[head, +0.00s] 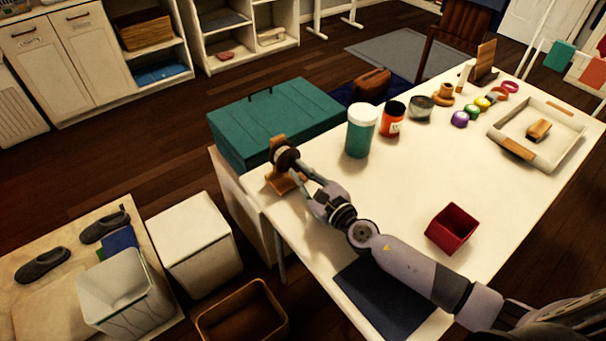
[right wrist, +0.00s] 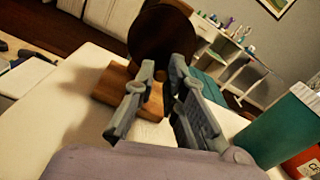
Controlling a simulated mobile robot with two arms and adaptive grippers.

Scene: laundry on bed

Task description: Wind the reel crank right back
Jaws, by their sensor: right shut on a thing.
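The reel (head: 286,157) stands at the table's left edge, with a dark round drum on a wooden stand (head: 281,181). In the right wrist view the dark drum (right wrist: 160,40) fills the top middle, above its wooden base (right wrist: 115,92). My right gripper (head: 298,168) reaches the near side of the drum. It also shows in the right wrist view (right wrist: 161,72), its fingers on either side of a narrow gap, shut on the reel crank. The crank itself is mostly hidden between the fingertips and against the dark drum. My left gripper is not in view.
A teal case (head: 275,118) lies just behind the reel. A teal jar with a white lid (head: 360,132) and an orange jar (head: 392,120) stand right of it. A red open box (head: 452,230) sits near my right arm. The middle of the table is clear.

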